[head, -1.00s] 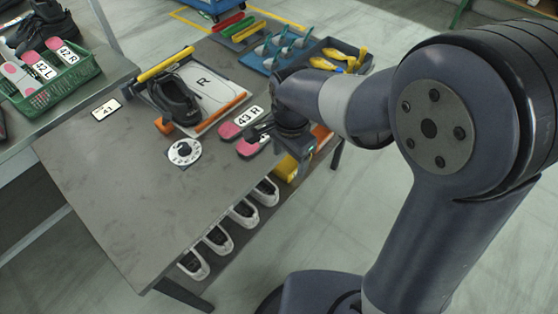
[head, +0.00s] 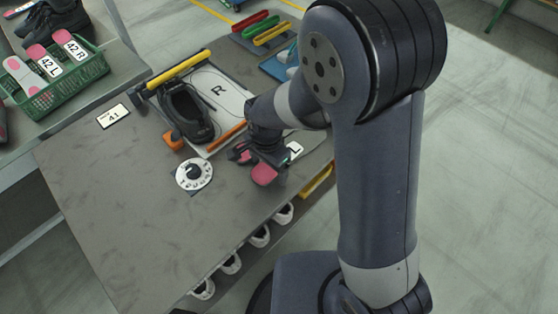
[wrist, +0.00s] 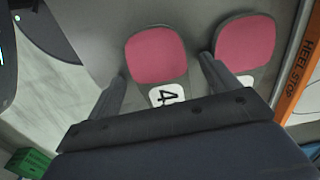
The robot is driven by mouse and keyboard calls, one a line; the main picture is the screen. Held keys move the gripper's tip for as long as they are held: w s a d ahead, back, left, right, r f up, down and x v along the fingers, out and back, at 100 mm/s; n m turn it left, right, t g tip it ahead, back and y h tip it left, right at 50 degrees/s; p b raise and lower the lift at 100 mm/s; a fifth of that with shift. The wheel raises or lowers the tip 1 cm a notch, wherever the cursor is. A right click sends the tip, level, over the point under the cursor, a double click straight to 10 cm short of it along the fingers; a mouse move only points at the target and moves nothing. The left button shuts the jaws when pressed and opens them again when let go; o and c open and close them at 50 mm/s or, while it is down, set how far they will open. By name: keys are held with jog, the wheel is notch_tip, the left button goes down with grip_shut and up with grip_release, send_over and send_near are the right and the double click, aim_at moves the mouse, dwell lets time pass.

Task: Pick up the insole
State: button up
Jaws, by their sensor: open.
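Two dark insoles with pink heel pads lie side by side on the grey table. One pink pad (head: 265,174) shows just below my gripper (head: 262,150) in the head view, with a white label marked L to its right. The other (head: 240,153) is partly hidden by the gripper. In the wrist view, the left insole (wrist: 157,55) has a white label with a 4 and lies between the open fingers of my gripper (wrist: 162,85). The right insole (wrist: 245,42) lies beyond the right finger. Whether the fingers touch either insole cannot be told.
An orange bar marked HEEL STOP (wrist: 301,65) is right of the insoles. A dial (head: 194,174), a 41 card (head: 114,116) and a green basket (head: 55,90) of insoles are left. The table's front left is clear.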

jog(key=shift+c, duration=0.2)
jog(key=c, duration=1)
